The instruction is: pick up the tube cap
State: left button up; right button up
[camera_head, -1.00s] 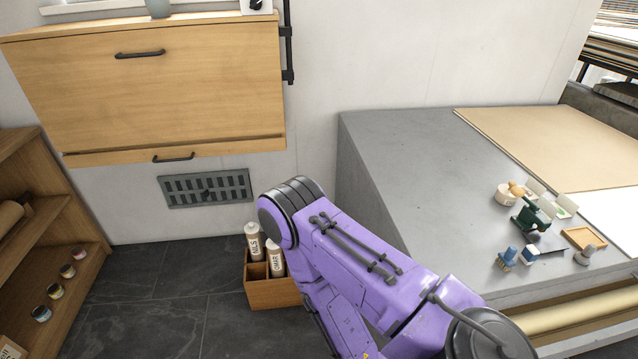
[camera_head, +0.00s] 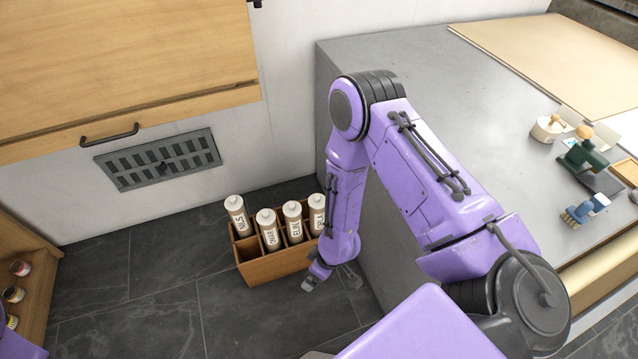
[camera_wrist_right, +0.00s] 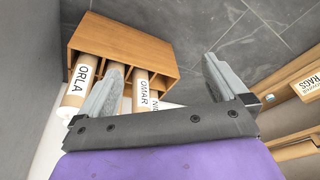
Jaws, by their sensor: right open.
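Several pale tubes stand upright in a compartmented wooden box (camera_head: 262,268) on the floor, with names on their sides and light tops. One reads NILS (camera_head: 239,216), and the ORLA tube (camera_wrist_right: 78,88) shows in the right wrist view. I cannot make out a loose tube cap in either view. My right gripper (camera_head: 331,280) hangs just right of the box, low near the floor. It is open and empty. In the right wrist view its fingers (camera_wrist_right: 162,75) partly cover the tubes. My left gripper is out of view.
A grey stone-topped counter (camera_head: 420,60) stands close to the right of my right arm. A wooden cabinet (camera_head: 120,60) hangs above a wall vent (camera_head: 160,160). A shelf with small jars (camera_head: 14,294) is at left. The dark tiled floor (camera_head: 160,310) before the box is clear.

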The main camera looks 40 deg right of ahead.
jog(key=w+f+n+b, duration=0.3)
jog(key=w+n, duration=0.3)
jog(key=w, duration=0.2)
jog(key=n+g+h+b, duration=0.1)
jog(key=n+h+b, duration=0.4)
jog(key=n, duration=0.8)
send_near(317, 196)
jog(key=b+x, duration=0.2)
jog(key=x, duration=0.8)
jog(key=shift+d+f, duration=0.1)
jog(key=shift+f, duration=0.25)
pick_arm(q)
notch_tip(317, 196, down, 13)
pick_arm(e)
jog(key=shift+r, duration=0.1)
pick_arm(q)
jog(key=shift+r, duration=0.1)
pick_arm(e)
jog(key=c, duration=1.1)
